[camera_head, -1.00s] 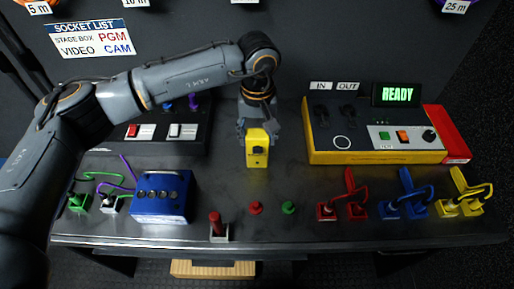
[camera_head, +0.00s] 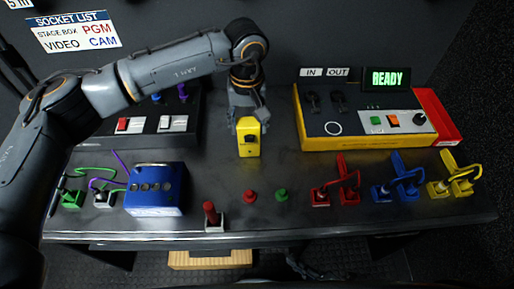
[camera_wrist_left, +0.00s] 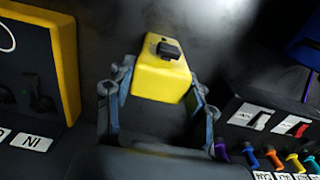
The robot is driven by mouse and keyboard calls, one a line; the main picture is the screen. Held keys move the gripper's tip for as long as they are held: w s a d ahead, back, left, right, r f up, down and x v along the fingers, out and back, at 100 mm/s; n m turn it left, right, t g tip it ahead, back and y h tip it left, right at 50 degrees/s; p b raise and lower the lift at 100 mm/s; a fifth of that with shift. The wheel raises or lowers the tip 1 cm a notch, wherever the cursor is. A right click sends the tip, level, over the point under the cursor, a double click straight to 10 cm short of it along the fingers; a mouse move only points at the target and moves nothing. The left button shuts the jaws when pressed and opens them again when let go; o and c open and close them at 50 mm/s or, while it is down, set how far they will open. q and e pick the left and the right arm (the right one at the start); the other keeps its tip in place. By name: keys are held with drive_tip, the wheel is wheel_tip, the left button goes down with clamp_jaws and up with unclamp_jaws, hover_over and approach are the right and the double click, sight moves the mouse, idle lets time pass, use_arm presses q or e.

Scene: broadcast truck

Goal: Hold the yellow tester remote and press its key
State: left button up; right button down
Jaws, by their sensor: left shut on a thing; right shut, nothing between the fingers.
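The yellow tester remote (camera_head: 249,144) is a small yellow box with a dark key on it. My left gripper (camera_head: 248,124) is shut on it and holds it over the middle of the table. In the left wrist view the remote (camera_wrist_left: 158,84) sits between the two fingers, and its black key (camera_wrist_left: 168,50) is uncovered. My right gripper (camera_head: 312,267) shows small and dark at the table's front edge, low in the picture, apart from the remote. It is shut and empty.
A yellow tester box (camera_head: 370,143) with a READY display (camera_head: 388,79) stands at the back right. A blue box (camera_head: 154,208), red, blue and yellow connectors (camera_head: 345,195), and small red and green buttons (camera_head: 250,196) line the front. A dark switch panel (camera_head: 150,146) stands behind left.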

sight(249, 139)
drive_tip(key=s+a+r+n+y, duration=0.1)
drive_tip(key=a+r+n+y, duration=0.2)
drive_tip(key=r, duration=0.6)
drive_tip(key=a+r+n+y, duration=0.2)
drive_tip(key=a+r+n, duration=0.1)
drive_tip(key=r, duration=0.6)
use_arm(q)
drive_tip(key=shift+s, duration=0.1)
use_arm(e)
drive_tip(key=w+d+r+m+t, duration=0.1)
drive_tip(key=w+r, duration=0.1)
drive_tip(key=w, duration=0.1)
drive_tip(key=w+d+r+m, duration=0.1)
drive_tip(key=w+d+r, duration=0.1)
drive_tip(key=w, duration=0.2)
drive_tip(key=w+d+r+t+h, duration=0.1)
drive_tip(key=w+r, duration=0.1)
drive_tip(key=w, duration=0.2)
drive_tip(key=shift+w+d+r+m+t, duration=0.15)
drive_tip(key=shift+d+r+m+t, duration=0.15)
drive_tip(key=shift+r+m, duration=0.1)
drive_tip(key=x, duration=1.3)
drive_tip(key=shift+w+d+f, duration=0.2)
drive_tip(key=shift+w+d, duration=0.05)
drive_tip(key=shift+d, duration=0.1)
drive_tip(key=shift+w, duration=0.45)
